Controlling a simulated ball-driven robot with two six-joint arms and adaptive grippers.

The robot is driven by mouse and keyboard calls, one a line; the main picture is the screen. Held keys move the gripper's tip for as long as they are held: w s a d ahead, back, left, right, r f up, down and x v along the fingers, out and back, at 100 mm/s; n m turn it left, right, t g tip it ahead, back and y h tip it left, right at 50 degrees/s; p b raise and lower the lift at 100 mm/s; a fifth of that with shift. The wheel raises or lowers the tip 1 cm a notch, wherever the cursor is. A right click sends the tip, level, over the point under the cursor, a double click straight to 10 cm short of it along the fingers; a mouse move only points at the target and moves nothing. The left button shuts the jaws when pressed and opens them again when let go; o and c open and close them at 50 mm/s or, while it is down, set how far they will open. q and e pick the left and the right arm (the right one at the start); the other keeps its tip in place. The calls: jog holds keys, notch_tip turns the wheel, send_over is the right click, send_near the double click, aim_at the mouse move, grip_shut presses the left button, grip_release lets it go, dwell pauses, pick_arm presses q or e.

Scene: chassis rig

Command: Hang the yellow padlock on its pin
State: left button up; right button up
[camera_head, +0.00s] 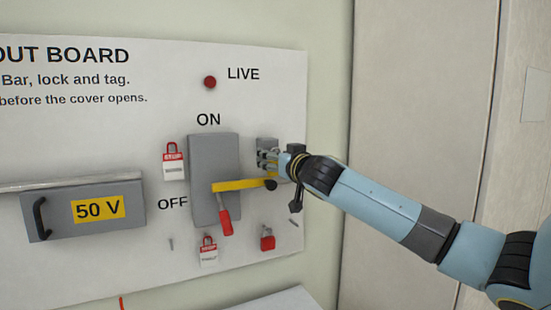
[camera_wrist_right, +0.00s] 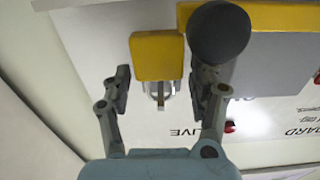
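In the right wrist view the yellow padlock (camera_wrist_right: 157,58) shows as a yellow block with a grey shackle below it in the picture. My right gripper (camera_wrist_right: 160,88) has its fingers apart, one on each side of the padlock, with a thin gap visible on the right. In the head view the right gripper (camera_head: 266,160) is at the board, just above the black knob of the yellow switch handle, and I cannot make out the padlock there. My left gripper is out of view.
The yellow handle (camera_head: 240,185) with its black knob (camera_wrist_right: 218,35) lies close beside the gripper. A red padlock (camera_head: 267,242), red-and-white tags (camera_head: 174,165) and a grey 50 V cover (camera_head: 85,210) are on the board.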

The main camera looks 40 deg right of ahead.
jog(key=shift+s, duration=0.2)
jog(key=v, duration=1.1)
jog(key=shift+s, duration=0.3)
jog(key=shift+a, duration=0.15)
